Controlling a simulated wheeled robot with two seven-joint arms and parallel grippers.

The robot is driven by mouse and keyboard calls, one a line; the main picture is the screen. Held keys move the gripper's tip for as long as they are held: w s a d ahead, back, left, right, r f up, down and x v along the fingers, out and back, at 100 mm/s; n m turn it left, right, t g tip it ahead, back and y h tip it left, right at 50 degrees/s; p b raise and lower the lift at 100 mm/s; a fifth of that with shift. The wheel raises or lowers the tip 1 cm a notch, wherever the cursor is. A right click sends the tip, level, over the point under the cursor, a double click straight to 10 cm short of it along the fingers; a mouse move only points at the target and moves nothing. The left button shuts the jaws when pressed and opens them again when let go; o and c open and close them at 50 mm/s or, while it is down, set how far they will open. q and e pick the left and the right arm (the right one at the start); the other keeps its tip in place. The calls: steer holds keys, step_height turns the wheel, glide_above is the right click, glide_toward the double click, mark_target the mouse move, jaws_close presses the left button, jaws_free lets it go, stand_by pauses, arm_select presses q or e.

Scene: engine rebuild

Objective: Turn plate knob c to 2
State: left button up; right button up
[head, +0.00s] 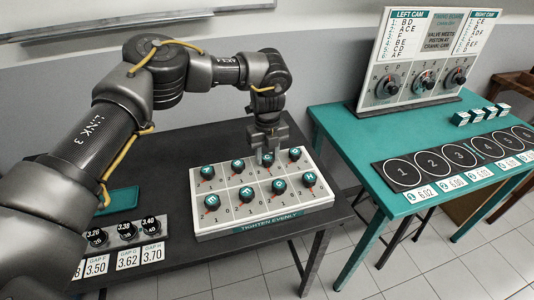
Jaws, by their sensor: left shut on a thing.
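The white plate (262,218) lies on the dark table, with two rows of dark knobs with teal lettered caps and small numbers beside them. Plate knob c (267,160) is the third in the back row, mostly hidden by my gripper, so its letter and pointer setting cannot be read. My left gripper (266,152) points straight down and is shut on plate knob c. My right gripper is not in view.
Neighbouring knobs (294,154) stand close beside my left gripper. Black round pieces (125,231) and gap cards sit at the dark table's front left. A teal table (345,125) at right bears the cam board (420,60) and a numbered circle strip (400,173).

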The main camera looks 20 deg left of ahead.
mark_target(267, 157)
arm_select(q)
steer(key=m+p, duration=0.1)
steer(key=m, duration=0.9)
steer(key=shift+m, duration=0.3)
steer(key=shift+r, duration=0.1)
stand_by(0.4)
steer(key=o, duration=1)
steer(key=shift+r, duration=0.4)
step_height(267, 157, up, 10)
steer(key=shift+f+b, duration=0.1)
steer(key=shift+b, duration=0.6)
